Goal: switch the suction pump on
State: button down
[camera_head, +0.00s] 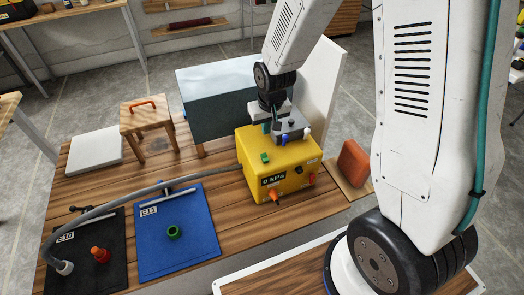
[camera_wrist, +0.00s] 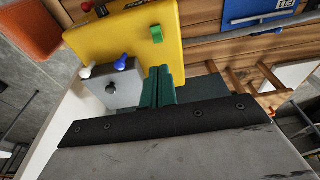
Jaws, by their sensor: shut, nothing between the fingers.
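The yellow suction pump (camera_head: 252,178) stands on the wooden table, its display reading 0 kPa. A green rocker or button (camera_head: 264,157) is on its top; it also shows in the wrist view (camera_wrist: 157,34). My gripper (camera_head: 266,127) is over the pump's back edge, beside a grey unit with white and blue knobs. In the wrist view its green fingers (camera_wrist: 163,72) are together and empty, with the green switch a short way beyond the tips. I see no clear contact between them. The grey unit (camera_wrist: 112,88) lies just left of the fingers there.
A blue mat E11 (camera_head: 195,247) with a green ring and a black mat E10 (camera_head: 85,280) lie on the left. A grey hose arches from E10 to the pump. A small wooden stool (camera_head: 147,115), a bluish tank (camera_head: 225,90) and an orange block (camera_head: 353,163) stand around.

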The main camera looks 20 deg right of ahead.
aim_at(263, 155)
jog(key=w+f, duration=0.1)
jog(key=f, duration=0.8)
jog(key=w+f, duration=0.1)
jog(key=f, duration=0.3)
jog(key=shift+w+f, duration=0.15)
jog(key=shift+w, duration=0.15)
